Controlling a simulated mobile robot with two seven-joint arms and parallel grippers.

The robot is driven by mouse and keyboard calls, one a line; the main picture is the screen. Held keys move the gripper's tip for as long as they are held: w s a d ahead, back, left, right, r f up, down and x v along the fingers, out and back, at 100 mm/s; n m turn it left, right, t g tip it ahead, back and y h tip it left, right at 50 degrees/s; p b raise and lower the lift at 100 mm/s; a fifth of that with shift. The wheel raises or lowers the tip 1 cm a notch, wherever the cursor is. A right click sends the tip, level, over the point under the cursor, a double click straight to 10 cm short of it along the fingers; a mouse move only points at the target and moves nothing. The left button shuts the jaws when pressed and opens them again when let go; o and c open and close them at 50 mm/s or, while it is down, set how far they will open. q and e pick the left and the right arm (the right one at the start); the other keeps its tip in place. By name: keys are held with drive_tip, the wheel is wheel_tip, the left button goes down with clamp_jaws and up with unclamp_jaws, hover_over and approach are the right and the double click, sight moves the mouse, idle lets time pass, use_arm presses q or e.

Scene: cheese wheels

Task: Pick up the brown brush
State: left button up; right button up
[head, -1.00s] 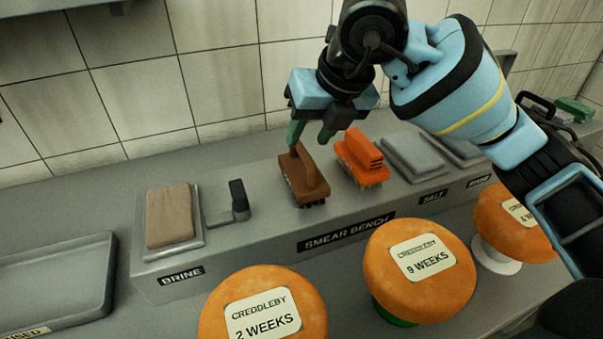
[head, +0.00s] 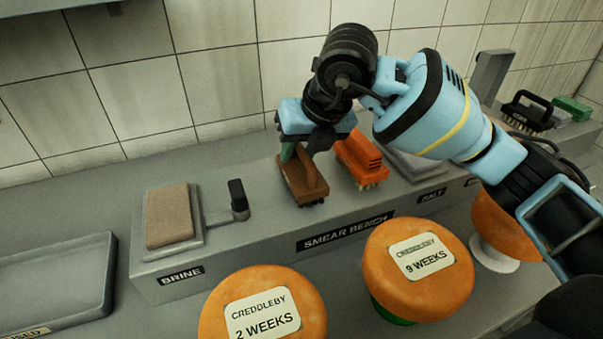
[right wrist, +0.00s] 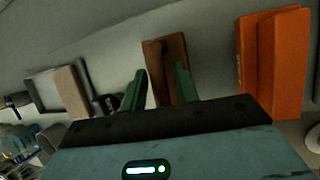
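The brown brush (head: 312,188) sits bristles down on the raised smear bench, left of the orange brush (head: 362,158). My right gripper (head: 296,152) is low over the far end of the brown brush, with its green fingers pointing down. In the right wrist view the fingers (right wrist: 160,88) are apart, with the brown brush (right wrist: 158,55) showing between and beyond them. The right-hand finger overlaps part of the brush; whether it touches is not clear. The orange brush (right wrist: 285,60) stands to the right there. My left gripper is out of view.
A brine pad (head: 170,215) and small black-handled part (head: 238,198) lie to the left. Cheese wheels (head: 420,290) stand in front of the bench (head: 260,235). A black brush (head: 530,112) and green brush (head: 573,108) are far right. A tiled wall is behind.

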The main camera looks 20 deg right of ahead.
clamp_jaws()
drive_tip(key=shift+r, duration=0.2)
drive_tip(key=shift+r, duration=0.5)
wheel_tip(320, 180, up, 2)
drive_tip(key=shift+r, duration=0.2)
drive_tip(key=s+a+r, duration=0.1)
drive_tip(key=s+a, duration=0.2)
drive_tip(key=s, duration=1.2)
drive_tip(key=shift+s+a+b, duration=0.15)
drive_tip(key=shift+s+b, duration=0.2)
drive_tip(key=shift+r, duration=0.1)
drive_tip(key=shift+c, duration=1.9)
unclamp_jaws()
clamp_jaws()
